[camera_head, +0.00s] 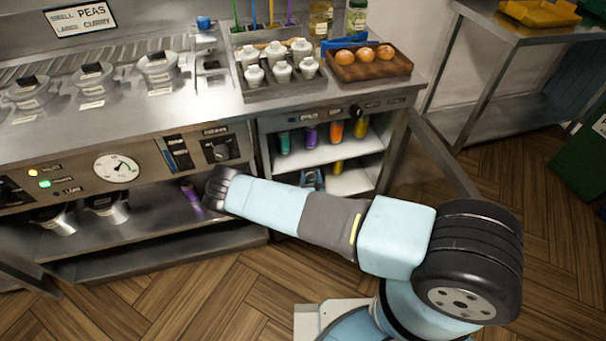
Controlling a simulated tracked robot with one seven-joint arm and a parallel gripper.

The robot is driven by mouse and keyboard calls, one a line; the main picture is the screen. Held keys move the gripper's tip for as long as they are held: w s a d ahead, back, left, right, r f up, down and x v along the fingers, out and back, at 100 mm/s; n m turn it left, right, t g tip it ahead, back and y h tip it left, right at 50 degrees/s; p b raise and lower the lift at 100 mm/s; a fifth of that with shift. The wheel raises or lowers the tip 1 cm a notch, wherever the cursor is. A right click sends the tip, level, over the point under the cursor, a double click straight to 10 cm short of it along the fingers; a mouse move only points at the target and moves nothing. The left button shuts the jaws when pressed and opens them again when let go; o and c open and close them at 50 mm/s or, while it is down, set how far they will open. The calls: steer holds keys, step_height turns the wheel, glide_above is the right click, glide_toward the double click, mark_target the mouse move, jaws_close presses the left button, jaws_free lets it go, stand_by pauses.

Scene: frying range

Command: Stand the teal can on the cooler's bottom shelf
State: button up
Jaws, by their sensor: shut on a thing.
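A teal can (285,142) stands at the left end of a row of cans on the upper shelf of the open cooler. The cooler's bottom shelf (350,183) is white and partly behind my arm. My arm reaches left across the front of the range to a dark ribbed joint. A small light-blue and dark piece at the left of the bottom shelf looks like my gripper (311,179). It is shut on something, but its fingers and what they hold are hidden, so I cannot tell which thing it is.
Purple, orange and yellow cans (337,131) stand beside the teal one. A yellow can (338,166) is on the bottom shelf. A purple can (190,193) is under the range, left of my arm's dark joint. The cooler door (440,152) stands open at right.

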steer(key=w+a, duration=0.2)
steer(key=w, duration=0.5)
steer(key=f, duration=0.7)
steer(key=shift+w, duration=0.25)
steer(key=o, duration=1.2)
steer(key=shift+f, duration=0.1)
steer(key=shift+o, duration=0.2)
steer(key=s, duration=1.2)
steer(key=shift+d, duration=0.2)
